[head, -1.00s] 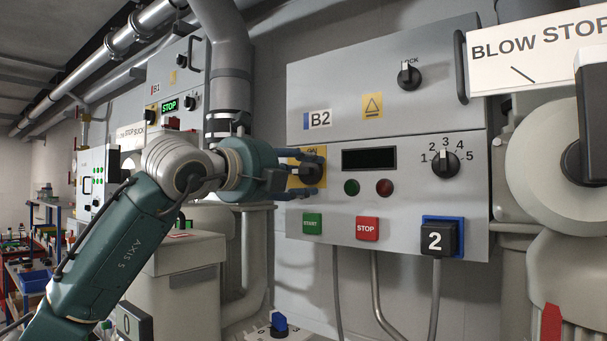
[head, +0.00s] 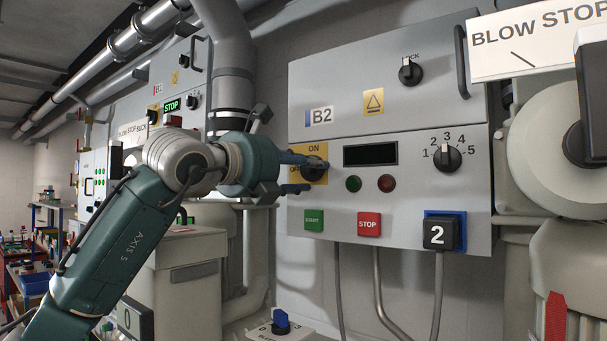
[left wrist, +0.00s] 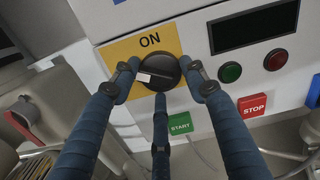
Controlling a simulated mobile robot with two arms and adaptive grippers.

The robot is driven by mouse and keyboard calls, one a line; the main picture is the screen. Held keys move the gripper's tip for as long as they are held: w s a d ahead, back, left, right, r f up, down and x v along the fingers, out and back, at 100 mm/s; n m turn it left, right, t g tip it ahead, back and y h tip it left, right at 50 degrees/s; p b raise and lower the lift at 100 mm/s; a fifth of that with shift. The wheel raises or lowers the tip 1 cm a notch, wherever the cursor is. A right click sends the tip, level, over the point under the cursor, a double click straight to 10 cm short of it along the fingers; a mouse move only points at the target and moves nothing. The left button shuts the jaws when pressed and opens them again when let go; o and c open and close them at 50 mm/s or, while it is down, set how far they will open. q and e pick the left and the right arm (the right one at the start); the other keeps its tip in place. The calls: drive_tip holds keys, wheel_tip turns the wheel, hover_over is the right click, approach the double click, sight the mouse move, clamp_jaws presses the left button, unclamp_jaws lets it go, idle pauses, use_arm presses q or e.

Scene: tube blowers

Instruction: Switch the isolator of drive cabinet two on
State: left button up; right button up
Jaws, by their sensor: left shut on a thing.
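The drive cabinet B2 (head: 420,120) is a grey wall box with a dark display (head: 370,155). Its isolator (head: 314,170) is a black round knob on a yellow plate marked ON at the top and OFF at the left. My left gripper (head: 300,172) is at the knob with its fingers around it. In the left wrist view, the left gripper (left wrist: 167,80) is shut on the isolator knob (left wrist: 164,72), a finger on each side and one below. The knob's white mark points left, away from ON; a finger hides the OFF text there. My right gripper is not in view.
Below are the green START (head: 314,220) and red STOP (head: 369,224) buttons, with two lamps above them. A numbered selector (head: 447,158) and a block marked 2 (head: 440,233) are at the right. Cabinet B1 (head: 178,80) stands farther left, its display reading STOP.

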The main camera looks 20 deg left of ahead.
use_arm(q)
drive_tip(key=m, duration=0.2)
drive_tip(key=f+m, duration=0.1)
drive_tip(key=m, duration=0.2)
drive_tip(key=shift+w+d+m, duration=0.15)
drive_tip(key=shift+m, duration=0.15)
drive_tip(key=m, duration=0.2)
drive_tip(key=shift+m, duration=0.3)
drive_tip(key=shift+c, duration=0.4)
drive_tip(key=shift+r+m+p, duration=0.1)
drive_tip(key=shift+m+p, duration=0.3)
drive_tip(key=shift+m, duration=1.2)
drive_tip(key=o, duration=1)
drive_tip(key=shift+c, duration=0.2)
drive_tip(key=shift+o, duration=1)
drive_tip(key=shift+a+r, duration=0.1)
drive_tip(key=shift+a, duration=0.3)
